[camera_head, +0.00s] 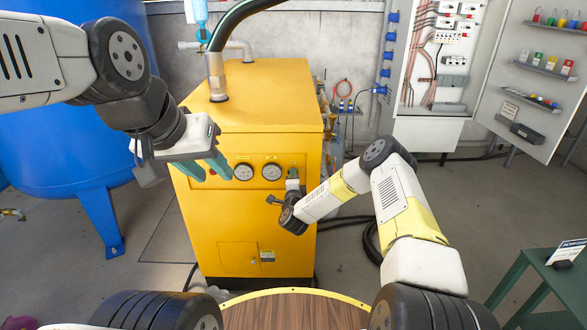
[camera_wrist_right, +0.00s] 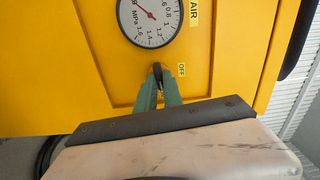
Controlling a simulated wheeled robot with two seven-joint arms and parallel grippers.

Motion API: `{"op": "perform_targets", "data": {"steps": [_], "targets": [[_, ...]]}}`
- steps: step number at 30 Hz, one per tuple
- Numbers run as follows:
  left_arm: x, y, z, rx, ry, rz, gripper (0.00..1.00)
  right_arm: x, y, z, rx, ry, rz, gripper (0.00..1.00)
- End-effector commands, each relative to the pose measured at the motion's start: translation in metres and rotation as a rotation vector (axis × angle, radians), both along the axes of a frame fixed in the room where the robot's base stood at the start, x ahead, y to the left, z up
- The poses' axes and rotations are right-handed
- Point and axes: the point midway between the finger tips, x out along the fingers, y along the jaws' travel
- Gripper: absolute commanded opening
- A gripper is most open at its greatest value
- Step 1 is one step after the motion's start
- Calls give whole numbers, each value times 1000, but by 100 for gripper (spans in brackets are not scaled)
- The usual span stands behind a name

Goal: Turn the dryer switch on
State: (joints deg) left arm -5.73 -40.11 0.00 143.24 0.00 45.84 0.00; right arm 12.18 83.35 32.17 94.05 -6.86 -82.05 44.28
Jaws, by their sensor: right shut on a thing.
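The yellow dryer (camera_head: 265,105) stands in the middle of the head view, with two round gauges on its front. Its small black switch (camera_wrist_right: 157,69) shows in the wrist view below a gauge, with an OFF label beside it. My right gripper (camera_wrist_right: 159,88) has its green fingers shut on the switch. In the head view, my right gripper (camera_head: 292,178) is at the panel right of the gauges and hides the switch. My left gripper (camera_head: 207,170) is open and empty, in front of the dryer's upper left front.
A large blue tank (camera_head: 60,150) stands at the left. An open electrical cabinet (camera_head: 430,75) is on the back wall. A green stand (camera_head: 545,285) is at the lower right, and a round wooden tabletop (camera_head: 290,312) is in front of the dryer.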

Motion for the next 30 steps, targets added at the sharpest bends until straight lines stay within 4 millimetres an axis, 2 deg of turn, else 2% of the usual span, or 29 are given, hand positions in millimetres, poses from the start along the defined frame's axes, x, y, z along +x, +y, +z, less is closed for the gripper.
{"op": "perform_targets", "data": {"steps": [9, 23, 24, 27, 30], "targets": [[0, 0, 0, 0, 0, 0, 36, -1, 0, -3, 96, 5, 1, 0], [0, 0, 0, 0, 0, 0, 36, -1, 1, -3, 110, 5, 2, 0], [0, 0, 0, 0, 0, 0, 36, -1, 1, -3, 110, 5, 2, 13], [0, 0, 0, 0, 0, 0, 36, -1, 1, -3, 110, 4, 2, 32], [0, 0, 0, 0, 0, 0, 36, -1, 0, -2, 109, 3, 1, 33]]}}
